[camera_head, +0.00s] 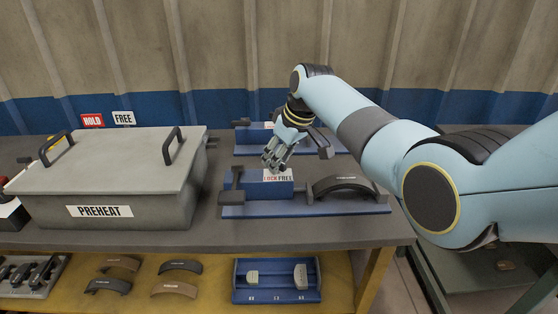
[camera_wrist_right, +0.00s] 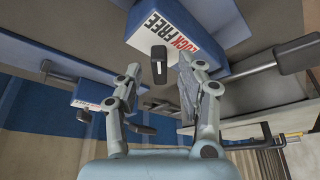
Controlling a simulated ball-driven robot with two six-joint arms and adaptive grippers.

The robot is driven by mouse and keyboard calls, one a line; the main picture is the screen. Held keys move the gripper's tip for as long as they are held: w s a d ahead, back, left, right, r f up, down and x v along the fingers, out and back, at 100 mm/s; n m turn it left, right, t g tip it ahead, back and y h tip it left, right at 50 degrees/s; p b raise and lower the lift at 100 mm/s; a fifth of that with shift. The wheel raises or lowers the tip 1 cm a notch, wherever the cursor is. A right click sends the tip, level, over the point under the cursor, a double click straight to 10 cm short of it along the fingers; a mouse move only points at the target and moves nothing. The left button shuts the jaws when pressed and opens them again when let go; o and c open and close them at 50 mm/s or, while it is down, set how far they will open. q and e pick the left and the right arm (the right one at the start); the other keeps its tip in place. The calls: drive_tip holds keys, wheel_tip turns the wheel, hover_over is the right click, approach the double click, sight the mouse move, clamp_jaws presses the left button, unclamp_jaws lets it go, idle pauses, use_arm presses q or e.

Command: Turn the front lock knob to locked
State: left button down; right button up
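The front lock block (camera_head: 262,188) is a blue box on the front fixture (camera_head: 305,209). Its LOCK/FREE label (camera_head: 278,175) has LOCK in red and FREE in black, and also shows in the wrist view (camera_wrist_right: 172,36). A small black knob (camera_wrist_right: 159,66) with a pale mark stands by the label in the wrist view; I cannot tell its setting. In the head view I cannot make it out behind the fingers. My right gripper (camera_head: 274,163) is open above the block. In the wrist view its fingers (camera_wrist_right: 159,80) stand apart, one either side of the knob, with no visible grip. My left gripper is out of view.
A dark brake shoe (camera_head: 346,183) sits at the right of the front fixture. A similar fixture (camera_head: 249,137) stands behind. A grey PREHEAT box (camera_head: 152,204) fills the left of the table. A blue tray (camera_head: 276,292) and loose shoes (camera_head: 181,266) lie on the lower shelf.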

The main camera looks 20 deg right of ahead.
drive_tip(key=shift+w+f, duration=0.1)
drive_tip(key=shift+f, duration=0.1)
drive_tip(key=shift+c, duration=0.2)
clamp_jaws()
